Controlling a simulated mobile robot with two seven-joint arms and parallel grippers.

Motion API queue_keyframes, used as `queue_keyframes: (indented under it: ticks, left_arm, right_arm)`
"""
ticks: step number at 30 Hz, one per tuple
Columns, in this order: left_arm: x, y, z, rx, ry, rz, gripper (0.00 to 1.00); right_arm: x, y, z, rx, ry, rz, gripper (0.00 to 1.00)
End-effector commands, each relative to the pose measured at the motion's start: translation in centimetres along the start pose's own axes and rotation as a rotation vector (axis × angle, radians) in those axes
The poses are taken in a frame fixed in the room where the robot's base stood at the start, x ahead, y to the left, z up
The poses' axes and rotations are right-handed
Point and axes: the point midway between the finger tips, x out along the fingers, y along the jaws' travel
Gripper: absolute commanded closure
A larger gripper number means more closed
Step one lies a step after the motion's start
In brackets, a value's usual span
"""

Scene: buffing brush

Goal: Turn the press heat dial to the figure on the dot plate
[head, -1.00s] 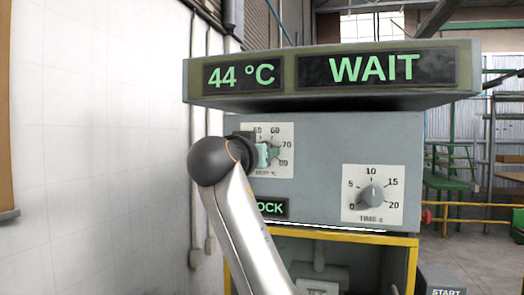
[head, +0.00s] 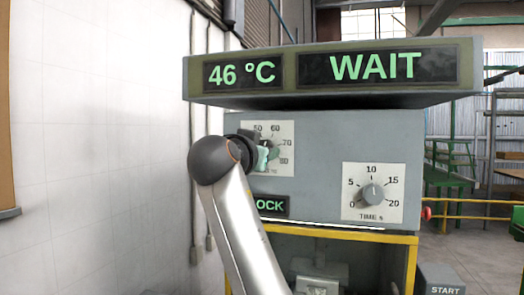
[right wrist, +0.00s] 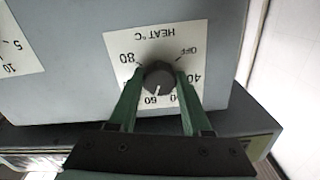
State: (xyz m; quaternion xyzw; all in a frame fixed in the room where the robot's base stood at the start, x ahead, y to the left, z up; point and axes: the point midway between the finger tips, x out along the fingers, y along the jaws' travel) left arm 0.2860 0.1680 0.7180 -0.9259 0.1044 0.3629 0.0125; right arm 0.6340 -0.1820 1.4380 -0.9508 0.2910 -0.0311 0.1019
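The heat dial (right wrist: 159,78) is a dark round knob on a white scale plate (right wrist: 150,42), upside down in the right wrist view. Its pale mark points at about the 60. The green fingers of my right gripper (right wrist: 159,72) lie one on each side of the knob, closed against it; one finger hides part of the scale. In the head view my right gripper (head: 266,154) covers the dial's left side, and the scale plate (head: 284,130) shows around it. No dot plate shows. My left gripper is not in view.
The display above reads 46 °C (head: 242,73) and WAIT (head: 372,67). A time dial (head: 373,194) is to the right on the grey press front (head: 330,140). A START box (head: 443,280) stands lower right. A white wall (head: 100,130) is at left.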

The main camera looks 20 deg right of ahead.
Motion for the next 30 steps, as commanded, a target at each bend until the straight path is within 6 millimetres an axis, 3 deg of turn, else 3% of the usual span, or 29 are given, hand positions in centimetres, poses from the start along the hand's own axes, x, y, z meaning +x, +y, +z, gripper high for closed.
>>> queue_keyframes:
  ticks: [1,8,17,23,30]
  left_arm:
    - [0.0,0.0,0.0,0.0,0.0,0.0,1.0]
    - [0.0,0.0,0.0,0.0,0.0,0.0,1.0]
    - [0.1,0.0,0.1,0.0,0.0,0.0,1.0]
    - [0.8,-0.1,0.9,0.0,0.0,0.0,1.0]
    - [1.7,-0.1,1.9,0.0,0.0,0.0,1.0]
  right_arm:
    - [0.0,0.0,0.3,-0.002,-0.007,0.001,0.47]
    - [0.0,0.0,0.1,-0.002,-0.003,0.0,0.21]
    - [-0.3,0.0,0.1,-0.001,0.0,-0.001,0.21]
    - [-3.1,-0.1,0.3,0.001,0.0,-0.004,0.21]
    - [-8.4,0.0,0.2,0.0,0.003,-0.002,0.21]
